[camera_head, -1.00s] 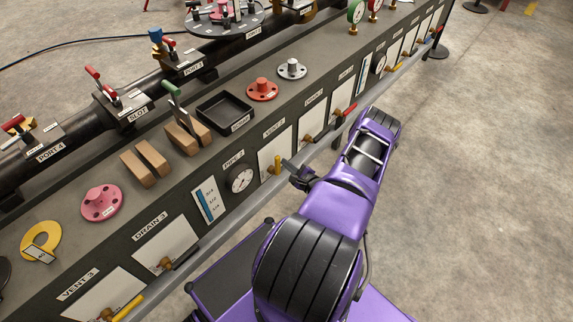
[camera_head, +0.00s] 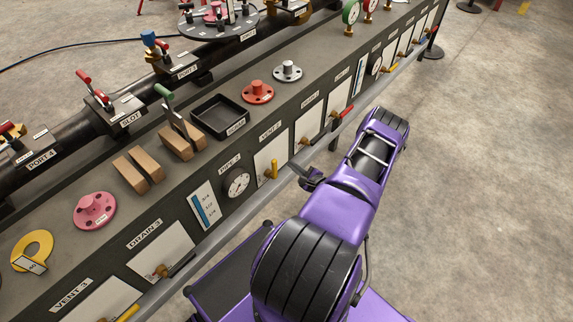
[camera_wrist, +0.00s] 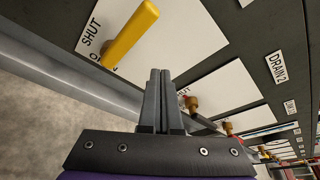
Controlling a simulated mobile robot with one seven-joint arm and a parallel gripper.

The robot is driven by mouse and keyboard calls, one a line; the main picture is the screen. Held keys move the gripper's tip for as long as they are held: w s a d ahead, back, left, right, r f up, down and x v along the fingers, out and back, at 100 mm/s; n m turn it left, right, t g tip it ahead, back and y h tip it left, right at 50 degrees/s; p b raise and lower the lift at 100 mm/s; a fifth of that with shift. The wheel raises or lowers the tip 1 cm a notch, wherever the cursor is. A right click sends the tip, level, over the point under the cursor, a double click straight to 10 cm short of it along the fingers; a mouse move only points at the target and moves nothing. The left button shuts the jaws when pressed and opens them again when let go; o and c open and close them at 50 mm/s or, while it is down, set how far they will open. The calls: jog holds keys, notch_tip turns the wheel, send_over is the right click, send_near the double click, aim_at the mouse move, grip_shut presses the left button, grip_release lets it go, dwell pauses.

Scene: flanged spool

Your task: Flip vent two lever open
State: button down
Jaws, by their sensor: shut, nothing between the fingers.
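The vent two lever is a yellow handle (camera_head: 274,169) on a white panel (camera_head: 265,157) in the bench's front face. In the head view it stands roughly upright, just left of my gripper. The wrist view shows the yellow handle (camera_wrist: 131,36) large at upper left, beside the word SHUT; another word near its lower end is mostly covered. My gripper (camera_head: 298,168) is in front of the panel, to the right of the handle. In the wrist view its fingers (camera_wrist: 160,75) are together and empty, with a visible gap to the handle.
A grey rail (camera_head: 225,235) runs along the bench front, close to my gripper. The DRAIN 2 label (camera_wrist: 276,67) and more valve panels lie to the right in the wrist view. A gauge (camera_head: 236,184) is left of the vent panel. Open concrete floor (camera_head: 460,200) lies right.

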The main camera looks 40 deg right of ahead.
jog(key=s+a, duration=0.1)
jog(key=s, duration=0.6)
jog(key=shift+s+a+r, duration=0.15)
jog(key=shift+s+a, duration=0.05)
jog(key=shift+a, duration=0.15)
